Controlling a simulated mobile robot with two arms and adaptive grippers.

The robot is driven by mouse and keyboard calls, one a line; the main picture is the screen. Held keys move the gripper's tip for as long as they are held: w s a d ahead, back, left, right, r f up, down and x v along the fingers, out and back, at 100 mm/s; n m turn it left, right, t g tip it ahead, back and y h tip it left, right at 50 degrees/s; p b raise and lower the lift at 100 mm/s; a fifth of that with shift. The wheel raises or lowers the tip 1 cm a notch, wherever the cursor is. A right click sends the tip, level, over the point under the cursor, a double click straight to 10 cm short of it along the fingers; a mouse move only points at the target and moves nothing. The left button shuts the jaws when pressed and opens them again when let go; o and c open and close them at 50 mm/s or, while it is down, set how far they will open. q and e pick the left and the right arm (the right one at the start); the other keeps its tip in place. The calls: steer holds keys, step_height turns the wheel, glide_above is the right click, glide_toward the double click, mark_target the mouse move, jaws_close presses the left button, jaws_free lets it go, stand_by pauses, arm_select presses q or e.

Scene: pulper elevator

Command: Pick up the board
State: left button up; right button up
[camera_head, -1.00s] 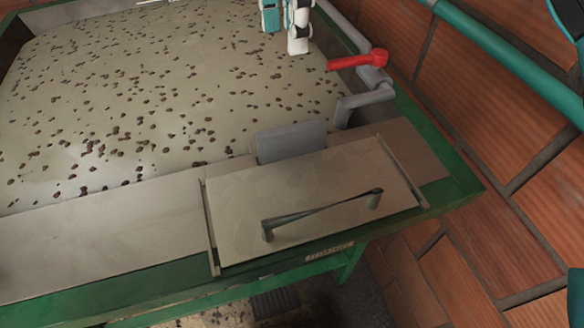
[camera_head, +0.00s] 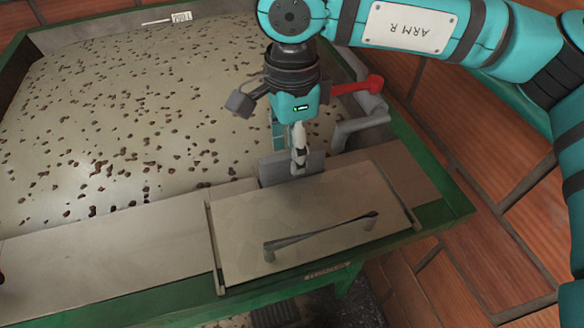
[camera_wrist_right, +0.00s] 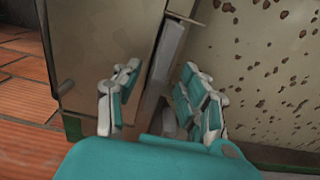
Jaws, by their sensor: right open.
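The board (camera_head: 268,172) is a small grey plate standing upright at the near edge of the bean tank, just behind a beige panel. My right gripper (camera_head: 299,158) is above and over the board, pointing down, and its fingers hide part of it. In the right wrist view the board (camera_wrist_right: 168,62) shows edge-on as a narrow grey strip between the spread fingers of my right gripper (camera_wrist_right: 158,105). The gripper is open, with a gap visible to the left finger; contact on the right side cannot be told. My left gripper is not in view.
The beige panel (camera_head: 300,222) carries a raised bar handle (camera_head: 320,232). A red-handled lever (camera_head: 362,86) and a grey pipe (camera_head: 362,125) stand close right of the gripper. Brown beans lie scattered in the wide tank (camera_head: 120,110).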

steer(key=shift+f, duration=1.35)
jaws_close()
